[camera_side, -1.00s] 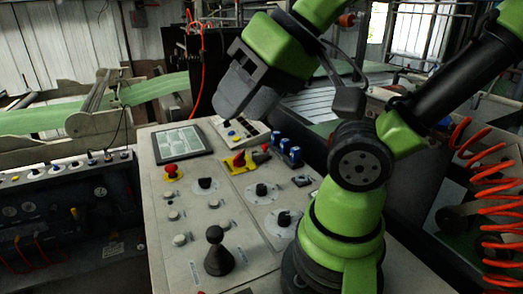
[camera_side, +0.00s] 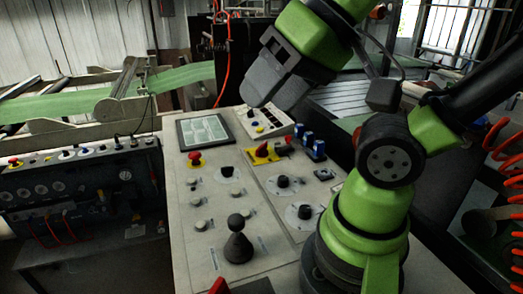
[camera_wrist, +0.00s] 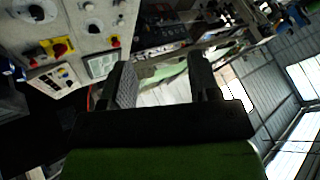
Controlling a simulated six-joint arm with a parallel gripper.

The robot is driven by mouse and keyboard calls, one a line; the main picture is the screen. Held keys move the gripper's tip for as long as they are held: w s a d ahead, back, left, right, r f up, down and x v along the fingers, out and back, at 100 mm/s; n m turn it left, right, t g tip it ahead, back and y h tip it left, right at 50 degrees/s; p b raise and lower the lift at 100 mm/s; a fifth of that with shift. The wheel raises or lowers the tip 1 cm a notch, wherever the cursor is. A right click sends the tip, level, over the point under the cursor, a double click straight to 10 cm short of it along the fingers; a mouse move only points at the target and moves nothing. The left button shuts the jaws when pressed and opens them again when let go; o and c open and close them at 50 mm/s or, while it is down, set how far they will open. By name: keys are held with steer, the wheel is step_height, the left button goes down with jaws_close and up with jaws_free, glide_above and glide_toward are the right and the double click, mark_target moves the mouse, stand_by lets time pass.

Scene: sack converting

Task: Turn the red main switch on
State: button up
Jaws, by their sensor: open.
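The red main switch (camera_side: 262,151) is a red handle on a yellow plate, on the grey control panel (camera_side: 205,259). In the wrist view the red switch (camera_wrist: 60,48) shows at the upper left. Its exact handle angle is too small to tell. My gripper (camera_wrist: 160,75) is open and empty, with its two dark fingers apart. In the side view the gripper is above the far part of the panel, apart from the switch. The switch is outside the space between the fingers in the wrist view.
A red mushroom button (camera_side: 195,157) on a yellow base sits left of the switch. A black joystick (camera_side: 238,243) rises near the front. A flat screen (camera_side: 204,132) lies at the back left.

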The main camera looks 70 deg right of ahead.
steer(key=o, duration=0.3)
steer(key=shift+w+d+r, duration=0.1)
steer(key=shift+w, duration=0.2)
steer(key=o, duration=0.4)
steer(key=shift+n+g+h, duration=0.5)
steer(key=shift+n+h, duration=0.1)
steer(key=w+d, duration=0.2)
steer(key=w, duration=0.1)
steer(key=w+d, duration=0.2)
steer(key=w, duration=0.1)
steer(key=w+d, duration=0.2)
steer(key=w, duration=0.1)
steer(key=shift+d, duration=0.1)
steer(key=n+g, duration=0.2)
steer(key=n, duration=0.1)
glide_above(262, 145)
steer(key=s, duration=0.4)
step_height(262, 145, down, 20)
steer(key=f, duration=0.1)
steer(key=shift+h, duration=0.4)
steer(key=x, duration=0.9)
steer(key=shift+w+f, duration=0.1)
steer(key=shift+w, duration=0.1)
steer(key=c, duration=0.9)
